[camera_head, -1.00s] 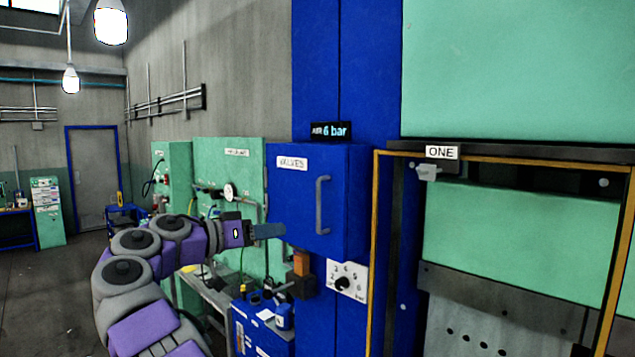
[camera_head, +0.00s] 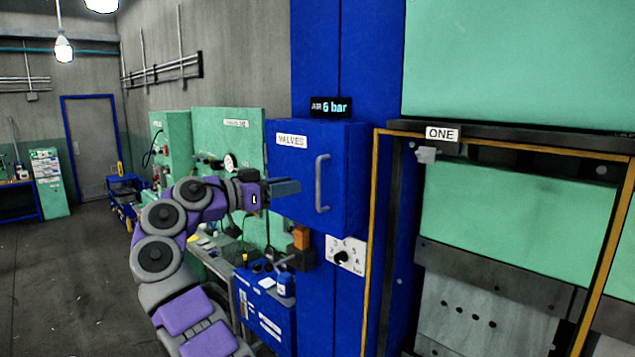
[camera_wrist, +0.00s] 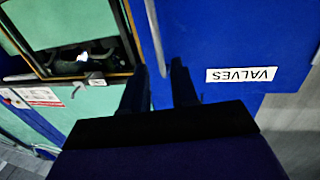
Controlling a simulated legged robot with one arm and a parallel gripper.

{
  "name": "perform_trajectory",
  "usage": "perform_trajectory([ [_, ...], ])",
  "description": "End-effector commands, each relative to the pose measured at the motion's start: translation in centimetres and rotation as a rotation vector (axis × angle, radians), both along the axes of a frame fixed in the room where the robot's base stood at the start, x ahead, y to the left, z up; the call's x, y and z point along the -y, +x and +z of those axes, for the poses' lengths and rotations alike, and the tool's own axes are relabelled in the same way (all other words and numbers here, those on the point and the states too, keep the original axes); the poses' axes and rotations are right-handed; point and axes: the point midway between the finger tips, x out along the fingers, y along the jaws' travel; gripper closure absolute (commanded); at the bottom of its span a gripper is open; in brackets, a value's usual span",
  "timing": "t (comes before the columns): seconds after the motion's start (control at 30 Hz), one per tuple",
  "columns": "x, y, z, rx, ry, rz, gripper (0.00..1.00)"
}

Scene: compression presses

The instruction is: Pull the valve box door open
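The valve box (camera_head: 345,190) is blue, with a "VALVES" label (camera_head: 291,141) on its shut door (camera_head: 290,215). A grey upright bar handle (camera_head: 322,183) is on the right part of the door. My gripper (camera_head: 288,187) is level with the handle, a little left of it in the head view, and apart from it there. In the wrist view, upside down, my two fingers (camera_wrist: 158,88) are spread with a gap between them. The handle (camera_wrist: 157,38) lies beyond the fingertips, in line with the gap. Nothing is held.
A pressure dial (camera_head: 345,254) and an orange block (camera_head: 301,238) sit below the box. A yellow-framed press (camera_head: 373,250) stands to the right. A blue cabinet (camera_head: 262,310) and green panels (camera_head: 228,135) are at the left. Floor at far left is free.

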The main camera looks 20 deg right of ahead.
Motion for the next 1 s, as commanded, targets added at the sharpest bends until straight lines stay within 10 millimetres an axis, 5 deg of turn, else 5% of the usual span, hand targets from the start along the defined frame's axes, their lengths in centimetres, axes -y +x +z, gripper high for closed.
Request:
perform_trajectory([
  [0.3, 5.9, 0.9, 0.1, 0.001, 0.000, -0.001, 0.72],
  [0.5, 8.2, 1.2, 0.2, -0.001, -0.003, 0.001, 0.72],
  [0.9, 8.9, 1.4, 0.1, -0.001, -0.002, 0.001, 0.72],
  [1.0, 8.9, 1.4, 0.1, -0.001, -0.003, 0.001, 0.80],
])
